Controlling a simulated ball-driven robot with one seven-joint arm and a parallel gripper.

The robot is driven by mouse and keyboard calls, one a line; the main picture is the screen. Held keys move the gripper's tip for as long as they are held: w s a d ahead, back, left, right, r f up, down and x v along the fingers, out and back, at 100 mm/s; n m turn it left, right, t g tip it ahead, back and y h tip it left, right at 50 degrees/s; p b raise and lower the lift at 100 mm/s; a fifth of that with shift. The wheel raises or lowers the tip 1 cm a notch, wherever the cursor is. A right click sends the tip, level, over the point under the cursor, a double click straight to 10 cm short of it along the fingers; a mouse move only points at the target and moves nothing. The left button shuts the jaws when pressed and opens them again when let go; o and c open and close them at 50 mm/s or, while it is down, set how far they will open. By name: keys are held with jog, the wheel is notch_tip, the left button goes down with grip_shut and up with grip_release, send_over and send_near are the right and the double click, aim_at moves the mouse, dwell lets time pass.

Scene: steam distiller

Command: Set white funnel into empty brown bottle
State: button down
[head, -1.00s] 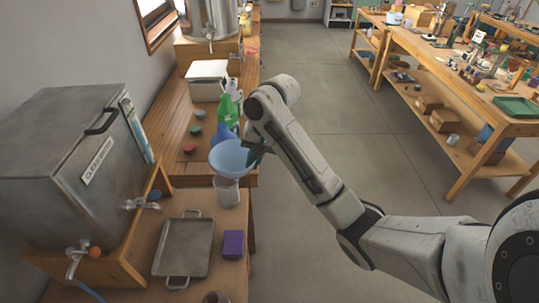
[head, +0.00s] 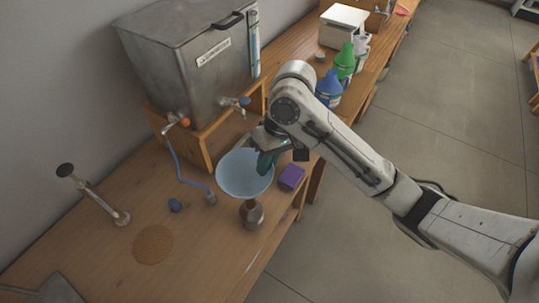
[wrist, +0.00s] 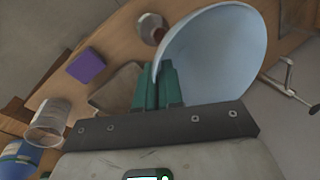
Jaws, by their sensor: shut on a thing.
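The funnel (head: 243,174) shows as a pale bluish-white cone, its wide mouth facing up toward the head camera. My gripper (head: 267,158) is shut on its right rim and holds it above the bench. In the wrist view, the green fingers (wrist: 158,88) pinch the edge of the funnel (wrist: 212,55). A small brown bottle (head: 252,214) stands upright on the bench just below the funnel's near edge. The bottle (wrist: 151,27) also shows at the top of the wrist view, left of the funnel. The funnel's spout is hidden, and I cannot tell its height over the bottle.
A purple block (head: 292,176) sits right of the funnel. A steel tank (head: 190,65) with taps stands behind. A clear beaker (wrist: 48,122) shows in the wrist view.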

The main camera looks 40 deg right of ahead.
jog(key=shift+f+b, duration=2.45)
jog(key=shift+f, duration=0.5)
jog(key=shift+f+b, duration=0.7)
jog(key=shift+f, duration=1.3)
dwell(0.5)
jog(key=c, duration=1.2)
grip_release()
notch_tip(320, 180, up, 7)
jog(key=p, duration=0.6)
jog(key=shift+p, duration=0.4)
